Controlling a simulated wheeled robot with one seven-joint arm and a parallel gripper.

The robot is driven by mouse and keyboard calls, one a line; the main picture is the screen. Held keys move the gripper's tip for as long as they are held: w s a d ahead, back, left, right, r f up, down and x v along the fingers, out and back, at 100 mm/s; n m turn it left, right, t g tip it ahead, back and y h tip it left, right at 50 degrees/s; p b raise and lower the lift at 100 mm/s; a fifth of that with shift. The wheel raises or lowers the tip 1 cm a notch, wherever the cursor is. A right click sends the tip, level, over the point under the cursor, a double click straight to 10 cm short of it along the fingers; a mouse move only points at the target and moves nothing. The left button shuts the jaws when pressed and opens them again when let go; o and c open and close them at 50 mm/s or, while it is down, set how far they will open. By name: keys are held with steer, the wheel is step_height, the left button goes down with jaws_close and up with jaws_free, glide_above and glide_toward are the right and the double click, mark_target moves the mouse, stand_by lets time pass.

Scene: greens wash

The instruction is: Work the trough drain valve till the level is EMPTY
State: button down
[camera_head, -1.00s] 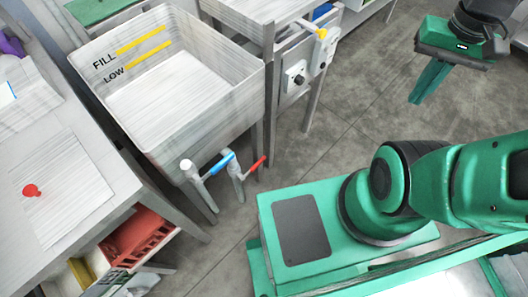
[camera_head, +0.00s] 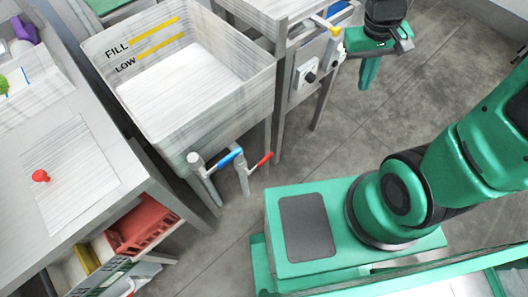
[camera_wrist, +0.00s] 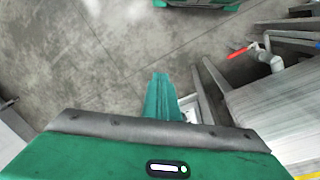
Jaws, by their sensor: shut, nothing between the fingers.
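The white trough (camera_head: 268,82) stands at upper left in the head view, with FILL and LOW marks beside yellow lines (camera_head: 155,25). Its inside looks pale, and I cannot tell any water from the floor of it. Two pipes at its front carry a blue lever (camera_head: 225,160) and a red lever (camera_head: 258,161); no label shows which is the drain. A red lever on a grey pipe also shows in the wrist view (camera_wrist: 241,50). My gripper (camera_head: 367,74) is shut and empty, pointing down, right of the trough and apart from the levers. Its fingers show in the wrist view (camera_wrist: 160,95).
A stand with a dial panel (camera_head: 309,74) is between the trough and my gripper. A table (camera_head: 95,150) with a red knob-like object (camera_head: 40,176) is at left, with red and yellow bins (camera_head: 140,222) below. Open grey floor (camera_head: 420,90) lies at right.

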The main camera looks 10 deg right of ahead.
steer(key=w+a+f+n, duration=0.2)
steer(key=w+a+f, duration=0.1)
steer(key=a+f, duration=0.3)
steer(key=n, duration=0.6)
glide_toward(265, 158)
steer(key=shift+t+y, duration=0.3)
steer(key=shift+t, duration=0.1)
steer(key=f, duration=0.3)
steer(key=d+f, duration=0.1)
steer(key=f, duration=0.2)
steer(key=shift+d+f, duration=0.2)
steer(key=shift+d, duration=0.05)
steer(key=shift+a+f, duration=0.1)
